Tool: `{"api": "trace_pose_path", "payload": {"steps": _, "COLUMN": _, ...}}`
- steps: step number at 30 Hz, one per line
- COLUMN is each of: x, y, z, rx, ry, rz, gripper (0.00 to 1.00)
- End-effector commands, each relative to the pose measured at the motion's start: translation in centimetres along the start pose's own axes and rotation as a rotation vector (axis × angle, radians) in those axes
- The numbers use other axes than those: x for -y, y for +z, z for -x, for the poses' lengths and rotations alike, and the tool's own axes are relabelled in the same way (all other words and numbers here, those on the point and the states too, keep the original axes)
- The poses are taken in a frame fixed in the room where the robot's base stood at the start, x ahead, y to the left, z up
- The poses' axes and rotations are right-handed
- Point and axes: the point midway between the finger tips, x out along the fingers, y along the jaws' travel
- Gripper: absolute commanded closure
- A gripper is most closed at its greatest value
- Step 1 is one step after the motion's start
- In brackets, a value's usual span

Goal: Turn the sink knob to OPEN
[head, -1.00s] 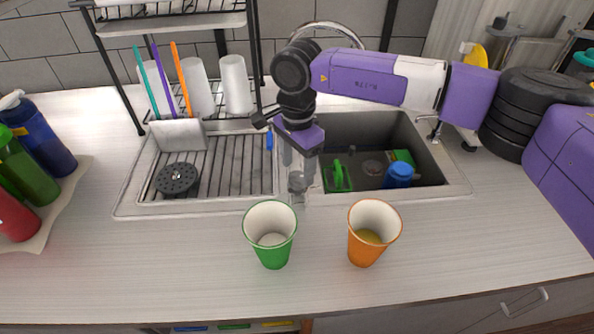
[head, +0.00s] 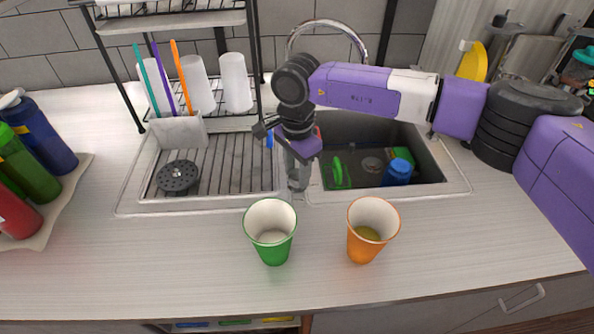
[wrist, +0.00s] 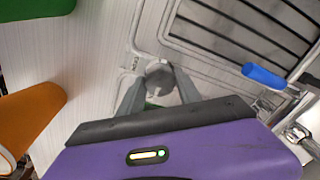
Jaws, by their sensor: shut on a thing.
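The sink knob is a small grey round knob on the sink's front rim, between the two basins; it shows in the wrist view (wrist: 160,76) between my grey fingers. My gripper (head: 298,182) reaches down to it from above, and its fingers (wrist: 160,88) are shut on the knob's sides. In the head view the fingers largely cover the knob. A small pale plate with marks (wrist: 130,63) lies beside the knob, but its lettering is too small to read. The sink (head: 455,188) has a racked left basin and an open right basin.
A green cup (head: 270,250) and an orange cup (head: 362,247) stand close in front of the sink. A dish rack (head: 110,60) with white cups is behind. The front right counter (head: 480,250) is clear.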

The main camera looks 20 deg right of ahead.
Motion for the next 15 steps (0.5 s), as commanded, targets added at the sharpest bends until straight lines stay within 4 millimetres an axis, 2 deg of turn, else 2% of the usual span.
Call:
{"api": "trace_pose_path", "payload": {"steps": 8, "x": 0.02, "y": -0.04, "z": 0.01, "rx": -0.001, "ry": 0.0, "rz": -0.076, "gripper": 0.99}}
{"api": "trace_pose_path", "payload": {"steps": 15, "x": 0.02, "y": -0.1, "z": -0.07, "rx": -0.003, "ry": 0.001, "rz": -0.251, "gripper": 0.99}}
